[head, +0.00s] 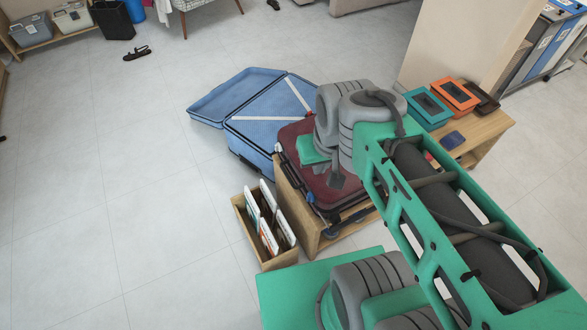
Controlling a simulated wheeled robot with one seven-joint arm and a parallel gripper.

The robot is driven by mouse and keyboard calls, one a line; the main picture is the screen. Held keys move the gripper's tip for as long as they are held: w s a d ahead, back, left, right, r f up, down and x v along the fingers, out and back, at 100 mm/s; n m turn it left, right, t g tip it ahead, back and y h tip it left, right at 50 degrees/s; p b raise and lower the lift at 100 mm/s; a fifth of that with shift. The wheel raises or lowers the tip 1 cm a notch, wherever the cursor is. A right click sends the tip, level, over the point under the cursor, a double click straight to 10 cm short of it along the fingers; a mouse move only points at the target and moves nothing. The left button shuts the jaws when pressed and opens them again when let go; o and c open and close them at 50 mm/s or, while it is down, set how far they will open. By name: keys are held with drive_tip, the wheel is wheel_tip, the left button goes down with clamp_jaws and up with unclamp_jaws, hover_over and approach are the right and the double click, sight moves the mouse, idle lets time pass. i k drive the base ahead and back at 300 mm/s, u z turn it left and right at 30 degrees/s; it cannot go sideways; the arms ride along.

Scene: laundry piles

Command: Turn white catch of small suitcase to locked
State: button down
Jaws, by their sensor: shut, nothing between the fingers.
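The small suitcase is dark red (338,195) and lies flat and closed on a low wooden bench (296,205). My arm covers much of its right and far side. I cannot make out the white catch; it is hidden or too small to tell. My gripper (337,180) is shut and empty, a small dark shape over the suitcase's lid near the middle. I cannot tell whether it touches the lid.
An open blue suitcase (244,118) lies on the floor behind. A wooden box of upright books (243,217) stands left of the bench. Teal (428,107) and orange (456,95) boxes sit at the bench's far right. The floor at left is mostly clear.

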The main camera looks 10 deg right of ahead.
sight(278, 148)
drive_tip(key=u, duration=0.55)
drive_tip(key=k, duration=0.95)
drive_tip(key=u, duration=1.5)
drive_tip(key=i, duration=2.35)
drive_tip(key=z, duration=0.85)
drive_tip(key=i, duration=1.2)
drive_tip(key=z, duration=1.95)
drive_tip(key=i, duration=0.75)
drive_tip(key=z, duration=0.6)
